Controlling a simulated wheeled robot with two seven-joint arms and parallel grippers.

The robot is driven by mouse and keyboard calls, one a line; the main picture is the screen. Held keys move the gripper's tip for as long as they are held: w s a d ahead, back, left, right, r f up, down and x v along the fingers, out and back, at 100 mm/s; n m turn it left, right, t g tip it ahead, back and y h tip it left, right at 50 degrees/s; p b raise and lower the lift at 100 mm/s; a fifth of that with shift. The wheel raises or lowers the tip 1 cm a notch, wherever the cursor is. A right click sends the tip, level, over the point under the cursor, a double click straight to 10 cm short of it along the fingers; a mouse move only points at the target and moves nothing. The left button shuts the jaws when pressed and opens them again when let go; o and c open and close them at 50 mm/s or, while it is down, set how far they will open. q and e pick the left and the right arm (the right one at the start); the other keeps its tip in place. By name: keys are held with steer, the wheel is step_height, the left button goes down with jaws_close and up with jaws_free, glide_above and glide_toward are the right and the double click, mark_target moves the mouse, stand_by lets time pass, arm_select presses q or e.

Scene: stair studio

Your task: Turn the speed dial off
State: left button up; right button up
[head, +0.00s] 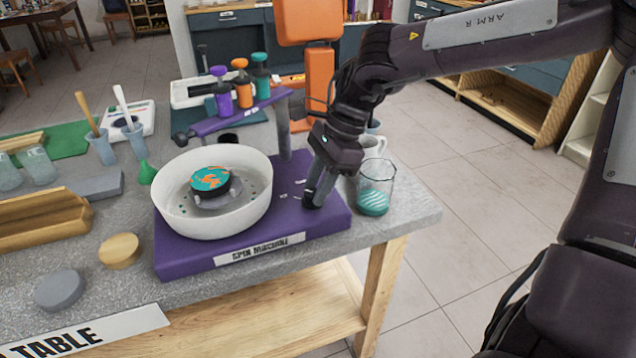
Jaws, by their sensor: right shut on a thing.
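The spin machine has a purple base (172,248) with a "SPIN MACHINE" label on its front. A white round bowl (233,226) sits on it, with a dark disc topped in orange and teal (210,179) at its centre. My right gripper (312,200) points down at the right part of the purple base, fingers closed at its surface. The speed dial is hidden under or between the fingertips. My left gripper is not in view.
A glass beaker with teal liquid (374,190) and a white mug (372,147) stand close right of my right gripper. A purple rack (235,115) with several bottles rises behind the bowl.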

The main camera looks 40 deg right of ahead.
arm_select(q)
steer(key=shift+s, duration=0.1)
arm_select(e)
steer(key=o, duration=1)
steer(key=shift+c, duration=0.2)
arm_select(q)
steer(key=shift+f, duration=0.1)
arm_select(e)
steer(key=shift+r, duration=0.1)
steer(key=shift+d+r, duration=0.2)
steer(key=shift+r, duration=0.1)
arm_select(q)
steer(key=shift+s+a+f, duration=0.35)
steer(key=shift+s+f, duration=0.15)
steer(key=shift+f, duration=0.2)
arm_select(e)
steer(key=v, duration=0.6)
steer(key=shift+d+r, duration=0.2)
steer(key=shift+r, duration=0.2)
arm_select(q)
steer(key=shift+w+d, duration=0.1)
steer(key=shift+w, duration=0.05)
